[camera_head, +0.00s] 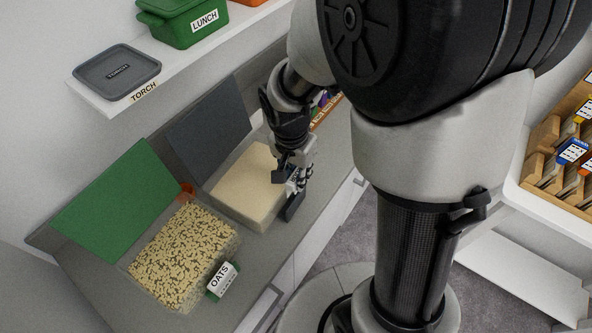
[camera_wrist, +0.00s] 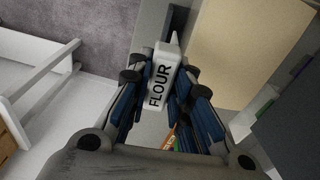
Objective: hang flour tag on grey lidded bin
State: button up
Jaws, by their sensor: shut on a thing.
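The white FLOUR tag (camera_wrist: 161,82) is held upright between the blue-padded fingers of my gripper (camera_wrist: 163,88) in the wrist view. My gripper (camera_head: 292,184) is shut on it. In the head view, the tag is mostly hidden by the fingers. The bin with the dark grey lid (camera_head: 211,118) stands open on the counter, its lid tilted up at the back. It is full of pale cream contents (camera_head: 245,190). My gripper is at the bin's front right side. Whether the tag touches the rim cannot be told.
An open bin of oats (camera_head: 178,250) with a green lid (camera_head: 112,200) and an OATS tag (camera_head: 222,279) stands left of it. A shelf above holds a grey TORCH box (camera_head: 117,72) and a green LUNCH box (camera_head: 185,20). A small orange-brown pot (camera_head: 188,190) sits between the lids.

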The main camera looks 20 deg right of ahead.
jog(key=b, duration=0.5)
send_over(297, 197)
jog(key=shift+s+a+f, duration=0.1)
jog(key=shift+f, duration=1.4)
jog(key=shift+a+f, duration=0.1)
jog(key=shift+f, duration=1.35)
jog(key=shift+f, duration=1.6)
jog(key=o, duration=0.9)
jog(key=shift+o, duration=0.5)
jog(key=shift+r, duration=0.15)
jog(key=r, duration=0.7)
jog(key=a+r, duration=0.1)
jog(key=r, duration=0.3)
jog(key=shift+s, duration=0.2)
jog(key=shift+s+r, duration=0.1)
jog(key=shift+r, duration=0.2)
